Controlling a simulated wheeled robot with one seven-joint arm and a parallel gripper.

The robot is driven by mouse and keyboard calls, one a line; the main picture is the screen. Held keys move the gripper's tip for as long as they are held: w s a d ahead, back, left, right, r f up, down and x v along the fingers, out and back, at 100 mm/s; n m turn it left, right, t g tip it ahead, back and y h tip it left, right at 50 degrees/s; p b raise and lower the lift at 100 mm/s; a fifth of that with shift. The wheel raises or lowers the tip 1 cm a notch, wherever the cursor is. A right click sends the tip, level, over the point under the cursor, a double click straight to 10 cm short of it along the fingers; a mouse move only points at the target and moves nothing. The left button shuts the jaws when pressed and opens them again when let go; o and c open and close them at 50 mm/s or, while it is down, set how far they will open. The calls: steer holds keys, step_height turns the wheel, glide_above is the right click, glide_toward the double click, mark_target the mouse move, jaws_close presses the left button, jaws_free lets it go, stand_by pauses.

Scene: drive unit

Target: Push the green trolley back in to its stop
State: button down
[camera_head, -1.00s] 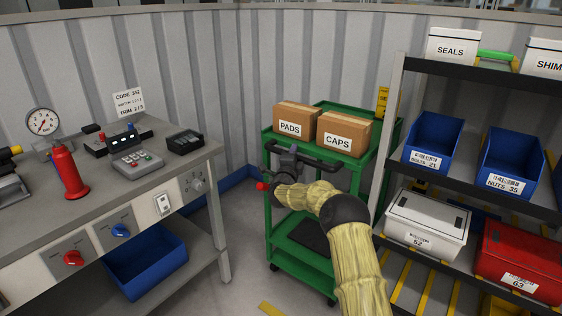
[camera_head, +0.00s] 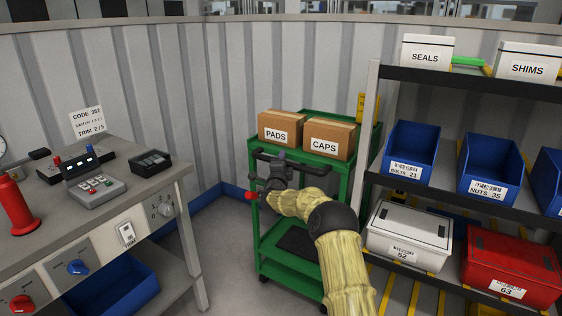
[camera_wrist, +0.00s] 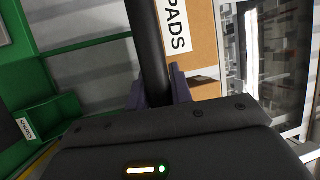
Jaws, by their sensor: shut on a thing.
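The green trolley (camera_head: 282,263) stands upright at the back wall, left of the shelf rack. It carries two cartons, PADS (camera_head: 279,129) and CAPS (camera_head: 330,138), on its top. Its black push handle (camera_head: 310,165) runs across the near side. My gripper (camera_head: 272,176) is shut on the handle near its left part. In the wrist view the handle bar (camera_wrist: 145,45) passes between the two fingers of my gripper (camera_wrist: 160,88). My arm hides part of the trolley's right front. The stop cannot be made out.
A grey workbench (camera_head: 185,172) with a blue bin (camera_head: 113,288) beneath is on the left. The shelf rack (camera_head: 368,150) with blue bins and lidded boxes stands close on the trolley's right. Bare floor (camera_head: 218,262) lies between bench and trolley.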

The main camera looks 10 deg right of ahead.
steer(key=shift+d+r, duration=0.2)
steer(key=shift+d, duration=0.05)
steer(key=c, duration=1.3)
jaws_free()
steer(key=shift+o, duration=0.2)
steer(key=shift+f, duration=0.15)
steer(key=shift+w+f, duration=0.1)
steer(key=shift+a, duration=0.1)
